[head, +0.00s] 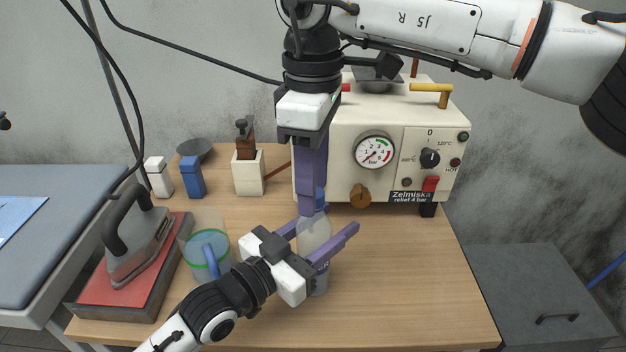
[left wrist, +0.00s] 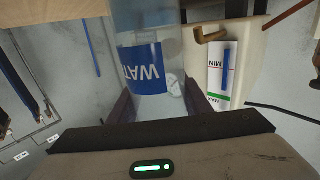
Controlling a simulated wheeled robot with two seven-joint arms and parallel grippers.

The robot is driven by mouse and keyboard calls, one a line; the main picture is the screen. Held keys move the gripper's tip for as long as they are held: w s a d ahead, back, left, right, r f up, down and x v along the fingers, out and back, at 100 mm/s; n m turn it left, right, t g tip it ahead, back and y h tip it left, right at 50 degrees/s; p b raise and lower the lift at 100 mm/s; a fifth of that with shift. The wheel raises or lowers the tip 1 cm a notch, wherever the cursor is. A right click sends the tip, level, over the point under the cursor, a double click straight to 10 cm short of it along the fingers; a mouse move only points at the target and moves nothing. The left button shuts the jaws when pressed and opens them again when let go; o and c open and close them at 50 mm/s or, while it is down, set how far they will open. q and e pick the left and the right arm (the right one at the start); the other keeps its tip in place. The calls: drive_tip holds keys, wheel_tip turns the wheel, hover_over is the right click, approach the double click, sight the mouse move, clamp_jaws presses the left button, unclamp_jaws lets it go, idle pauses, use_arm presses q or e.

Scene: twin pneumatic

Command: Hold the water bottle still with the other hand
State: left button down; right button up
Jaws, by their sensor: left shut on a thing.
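The water bottle (head: 313,238) is a clear, upright bottle with a blue label, standing on the wooden table in front of the boiler. My left gripper (head: 336,221) reaches in from the lower left, with its purple fingers on either side of the bottle, shut on its body. In the left wrist view the bottle (left wrist: 148,50) with its label rises between the dark fingers. My right gripper (head: 311,210) points straight down from above at the blue cap (head: 320,197). Its fingers overlap in the picture and partly hide the cap, so its grip there is unclear.
The cream boiler (head: 340,130) with a gauge stands behind the bottle. A clear jug (head: 206,255) is left of the bottle, beside an iron (head: 138,240) on a red pad. White and blue containers stand at the back left. The table's front right (head: 420,300) is clear.

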drive_tip(key=shift+r, duration=2.3)
drive_tip(key=shift+c, duration=0.4)
